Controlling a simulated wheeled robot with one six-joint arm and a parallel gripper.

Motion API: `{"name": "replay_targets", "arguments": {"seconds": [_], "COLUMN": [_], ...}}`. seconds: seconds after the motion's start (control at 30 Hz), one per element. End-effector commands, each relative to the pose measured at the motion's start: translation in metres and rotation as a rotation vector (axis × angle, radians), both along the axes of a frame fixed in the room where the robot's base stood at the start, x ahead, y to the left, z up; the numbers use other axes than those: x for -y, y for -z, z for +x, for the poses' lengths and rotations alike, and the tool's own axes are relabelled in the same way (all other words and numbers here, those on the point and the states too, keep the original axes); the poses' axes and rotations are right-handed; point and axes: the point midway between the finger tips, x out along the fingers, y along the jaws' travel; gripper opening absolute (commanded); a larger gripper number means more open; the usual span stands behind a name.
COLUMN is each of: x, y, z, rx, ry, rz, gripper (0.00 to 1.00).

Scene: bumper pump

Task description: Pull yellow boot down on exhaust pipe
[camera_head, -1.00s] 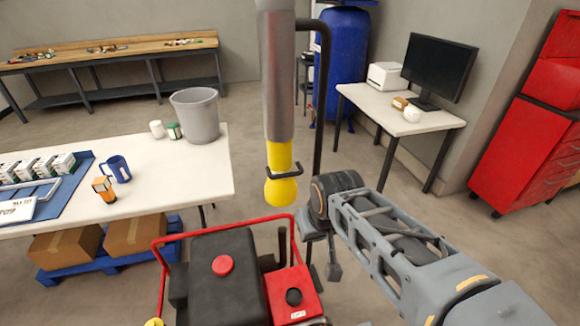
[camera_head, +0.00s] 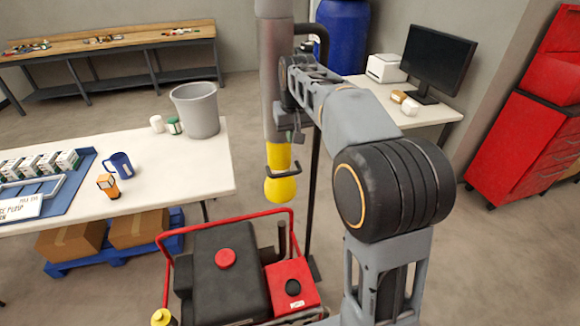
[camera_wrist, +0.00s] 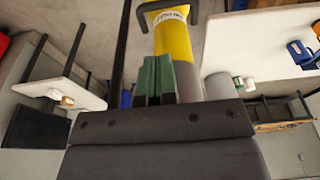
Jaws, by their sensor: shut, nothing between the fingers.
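The yellow boot (camera_head: 280,187) hangs at the lower end of a grey hose (camera_head: 274,70), with a dark hooked handle (camera_head: 284,172) across it. The dark exhaust pipe (camera_head: 282,222) stands upright on the red-framed machine (camera_head: 229,275) below the boot. I cannot tell whether boot and pipe touch. My gripper (camera_head: 298,138) is above the handle, close to the hose, partly hidden by my arm. In the wrist view the shut green fingers (camera_wrist: 153,78) are empty and point toward the yellow boot (camera_wrist: 173,42). The handle (camera_wrist: 196,12) lies beyond the fingertips.
A white table (camera_head: 205,165) on the left holds a grey bucket (camera_head: 196,110), a blue mug (camera_head: 121,165) and an orange item. A dark post (camera_head: 313,200) stands right of the boot. A desk with a monitor (camera_head: 437,62) and a red cabinet (camera_head: 520,150) are at right.

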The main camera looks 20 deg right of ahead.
Motion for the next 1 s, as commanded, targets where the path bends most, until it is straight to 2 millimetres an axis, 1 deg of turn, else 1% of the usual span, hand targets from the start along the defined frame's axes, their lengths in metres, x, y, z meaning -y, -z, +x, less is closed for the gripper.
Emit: {"name": "replay_targets", "arguments": {"seconds": [0.23,0.37,0.8,1.0], "x": [0.000,0.000,0.000,0.000], "y": [0.004,0.018,0.096,0.121], "z": [0.001,0.003,0.018,0.023], "rx": [0.000,-0.002,-0.004,-0.001], "ry": [0.000,0.000,0.000,0.000], "rz": [0.000,0.000,0.000,0.000], "gripper": [0.00,0.00,0.00,0.00]}}
